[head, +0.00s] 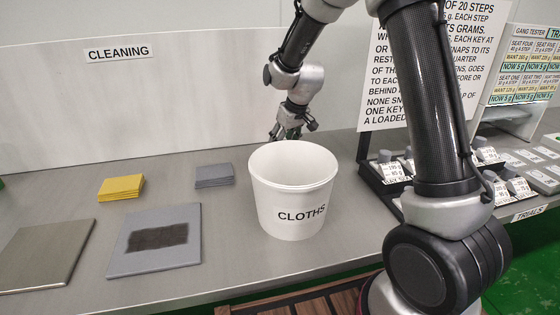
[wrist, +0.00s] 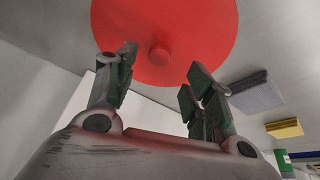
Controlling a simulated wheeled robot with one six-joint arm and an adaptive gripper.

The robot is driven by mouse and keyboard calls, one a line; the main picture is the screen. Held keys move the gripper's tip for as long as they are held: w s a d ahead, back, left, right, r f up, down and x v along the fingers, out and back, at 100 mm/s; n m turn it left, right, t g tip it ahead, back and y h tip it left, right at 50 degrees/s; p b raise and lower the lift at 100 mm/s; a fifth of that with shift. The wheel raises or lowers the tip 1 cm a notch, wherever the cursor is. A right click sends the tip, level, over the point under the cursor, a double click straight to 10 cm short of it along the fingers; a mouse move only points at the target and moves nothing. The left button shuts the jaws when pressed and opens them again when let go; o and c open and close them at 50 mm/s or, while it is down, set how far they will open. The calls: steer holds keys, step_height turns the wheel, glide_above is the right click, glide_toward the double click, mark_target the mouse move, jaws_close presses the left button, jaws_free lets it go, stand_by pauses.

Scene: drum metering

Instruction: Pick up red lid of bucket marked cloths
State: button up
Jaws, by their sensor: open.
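The white bucket (head: 292,195) marked CLOTHS stands upright on the grey bench, and its top looks open, with no red on it. The round red lid (wrist: 205,45) shows in the wrist view, cut off by the top edge, with a small red knob (wrist: 160,53) at its middle. The lid does not show in the head view; the bucket likely hides it. My gripper (head: 290,132) is behind the bucket's far rim. In the wrist view my gripper (wrist: 157,75) is open and empty, its fingers apart, pointing toward the lid with the knob roughly between their lines.
A grey cloth stack (head: 214,175) and a yellow stack (head: 121,187) lie left of the bucket. A grey board with a dark patch (head: 155,240) and a plain panel (head: 45,255) lie nearer the front. A white wall stands behind. A text sign and weight trays are on the right.

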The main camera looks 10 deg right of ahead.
steer(key=x, duration=0.5)
steer(key=shift+s+d+f, duration=0.1)
steer(key=shift+d+f, duration=0.05)
steer(key=shift+d, duration=0.05)
jaws_close()
